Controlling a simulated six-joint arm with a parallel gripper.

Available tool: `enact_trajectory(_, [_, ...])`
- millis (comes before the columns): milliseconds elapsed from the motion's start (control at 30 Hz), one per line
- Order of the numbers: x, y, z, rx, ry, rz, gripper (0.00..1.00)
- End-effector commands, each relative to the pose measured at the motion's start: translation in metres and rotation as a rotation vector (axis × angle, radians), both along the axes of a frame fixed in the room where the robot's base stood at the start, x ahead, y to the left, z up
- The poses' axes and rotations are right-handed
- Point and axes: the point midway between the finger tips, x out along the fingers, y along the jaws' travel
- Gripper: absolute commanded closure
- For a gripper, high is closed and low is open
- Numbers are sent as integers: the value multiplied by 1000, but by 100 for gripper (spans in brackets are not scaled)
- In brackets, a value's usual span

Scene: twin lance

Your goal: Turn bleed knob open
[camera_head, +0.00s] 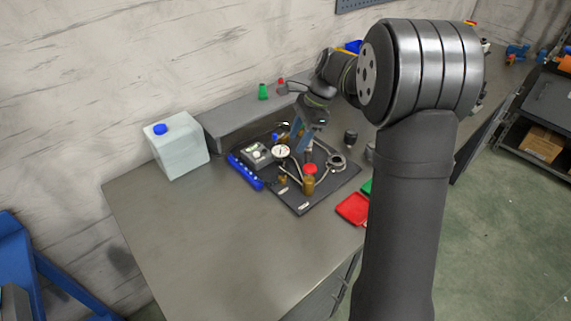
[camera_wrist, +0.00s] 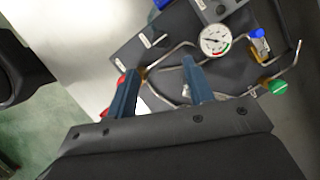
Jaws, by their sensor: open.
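A dark panel (camera_head: 312,202) on the bench carries bent metal tubing, a white pressure gauge (camera_head: 281,152) and a red-capped brass fitting (camera_head: 309,180). In the wrist view the gauge (camera_wrist: 214,41) is upper right of my fingers, with a blue knob (camera_wrist: 257,33) and a green knob (camera_wrist: 278,88) farther right. I cannot tell which knob is the bleed knob; the labels are unreadable. My gripper (camera_wrist: 159,68) is open above the panel, with tubing showing between and beyond its blue fingers. No knob is visible between the fingers. Part of the panel is hidden by my gripper.
A white jug with a blue cap (camera_head: 180,145) stands at the back left. A grey raised ledge (camera_head: 235,117) runs behind the panel. A red tray (camera_head: 353,208) lies right of the panel. The front-left bench top (camera_head: 200,235) is clear.

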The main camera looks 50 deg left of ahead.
Motion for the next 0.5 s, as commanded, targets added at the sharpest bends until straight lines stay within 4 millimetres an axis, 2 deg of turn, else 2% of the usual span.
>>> enact_trajectory(100, [-11, 4, -26, -4, 3, 1, 52])
enact_trajectory(300, [-24, 9, -64, -3, 0, 0, 52])
enact_trajectory(500, [-33, 14, -87, -1, -1, 0, 52])
